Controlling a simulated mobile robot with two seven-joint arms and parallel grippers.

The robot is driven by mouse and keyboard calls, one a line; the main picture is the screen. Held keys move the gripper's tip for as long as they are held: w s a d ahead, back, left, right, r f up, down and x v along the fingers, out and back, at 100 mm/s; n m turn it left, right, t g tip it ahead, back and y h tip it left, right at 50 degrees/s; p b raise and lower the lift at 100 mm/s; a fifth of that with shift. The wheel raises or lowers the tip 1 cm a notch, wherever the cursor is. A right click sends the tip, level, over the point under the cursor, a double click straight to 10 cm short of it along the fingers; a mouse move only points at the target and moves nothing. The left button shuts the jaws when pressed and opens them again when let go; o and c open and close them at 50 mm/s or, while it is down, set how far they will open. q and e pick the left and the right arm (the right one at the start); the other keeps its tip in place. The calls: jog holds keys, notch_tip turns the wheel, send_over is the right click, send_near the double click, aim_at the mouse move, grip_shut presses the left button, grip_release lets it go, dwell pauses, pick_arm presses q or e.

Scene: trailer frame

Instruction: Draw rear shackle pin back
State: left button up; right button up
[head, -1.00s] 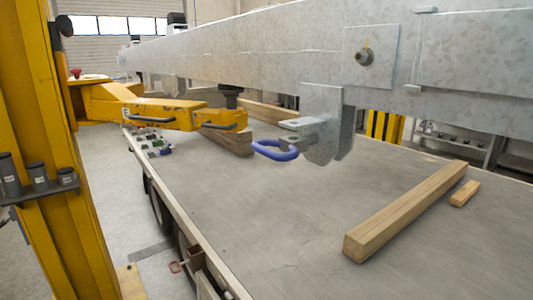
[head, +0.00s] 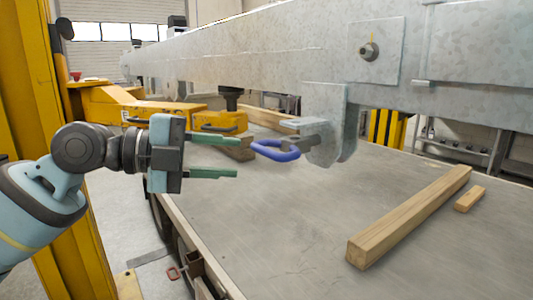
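The rear shackle pin shows as a grey pin (head: 308,141) at a hanger bracket (head: 326,112) under the galvanized trailer beam. A blue loop handle (head: 277,152) sits at its left end, beside a small grey tab (head: 302,123). My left gripper (head: 226,157) points right toward the blue handle. Its two green fingers are spread apart with nothing between them, and a gap separates the fingertips from the handle. My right gripper is not in view.
The galvanized beam (head: 250,58) runs across above the flat grey deck (head: 290,215). A long timber (head: 410,218) and a small wood block (head: 469,199) lie on the deck at right. A yellow lift arm (head: 130,106) and yellow post (head: 35,100) stand at left.

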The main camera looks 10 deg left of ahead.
aim_at(262, 152)
pick_arm(q)
jog(key=shift+m, duration=0.4)
jog(key=d, duration=0.1)
jog(key=w+d, duration=0.1)
jog(key=d, duration=0.1)
jog(key=d+r+p, duration=0.1)
jog(key=d, duration=0.1)
jog(key=shift+w+d, duration=0.2)
jog(key=shift+x, duration=0.85)
jog(key=shift+f, duration=0.15)
grip_shut()
